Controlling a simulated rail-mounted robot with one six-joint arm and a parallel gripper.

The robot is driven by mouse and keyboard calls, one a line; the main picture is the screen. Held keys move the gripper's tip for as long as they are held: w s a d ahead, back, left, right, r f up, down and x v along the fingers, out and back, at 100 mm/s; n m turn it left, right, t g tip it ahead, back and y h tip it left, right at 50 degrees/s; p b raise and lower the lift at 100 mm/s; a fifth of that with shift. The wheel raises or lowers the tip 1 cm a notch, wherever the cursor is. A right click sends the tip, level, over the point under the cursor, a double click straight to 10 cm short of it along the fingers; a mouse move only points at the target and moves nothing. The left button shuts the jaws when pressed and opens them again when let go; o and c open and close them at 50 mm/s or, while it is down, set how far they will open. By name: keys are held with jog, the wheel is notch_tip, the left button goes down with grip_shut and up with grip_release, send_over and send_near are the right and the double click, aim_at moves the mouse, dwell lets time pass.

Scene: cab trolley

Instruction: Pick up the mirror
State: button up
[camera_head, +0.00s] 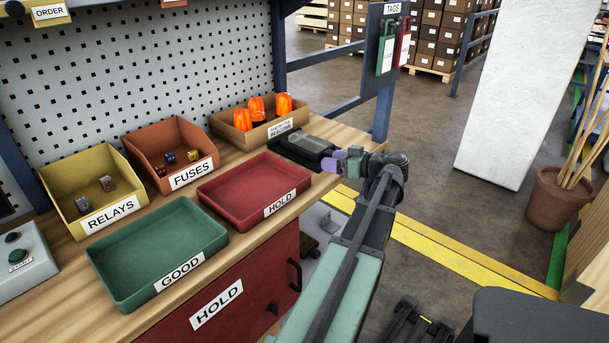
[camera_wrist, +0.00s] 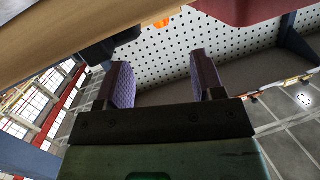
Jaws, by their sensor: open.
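No mirror can be made out for certain in either view. A dark, flat object with a grey top face (camera_head: 306,147) lies at the right end of the wooden bench, and I cannot tell what it is. My gripper (camera_head: 340,160) is just right of it, beyond the bench edge, with purple-padded fingers. In the wrist view the gripper (camera_wrist: 160,72) is open and nothing shows between its fingers. A black thing (camera_wrist: 112,46) shows near the bench edge, left of the fingers, apparently the same object.
The bench (camera_head: 258,241) holds a red HOLD tray (camera_head: 245,185), a green GOOD tray (camera_head: 150,250), a yellow relays bin (camera_head: 75,180), an orange fuses bin (camera_head: 150,140) and a beacons box (camera_head: 225,125). A blue post (camera_head: 383,100) stands behind my gripper.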

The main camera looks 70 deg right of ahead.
jog(key=s+d+f+t+h+b, duration=0.1)
jog(key=s+d+f+h+b, duration=0.2)
jog(key=s, duration=0.5)
jog(key=p, duration=0.1)
send_near(311, 146)
jog(key=shift+w+d+f, duration=0.2)
jog(key=shift+w+d, duration=0.25)
jog(key=shift+d, duration=0.1)
jog(key=shift+w+d+f, duration=0.2)
jog(key=shift+w+d, duration=0.3)
jog(key=shift+d, duration=0.1)
grip_shut()
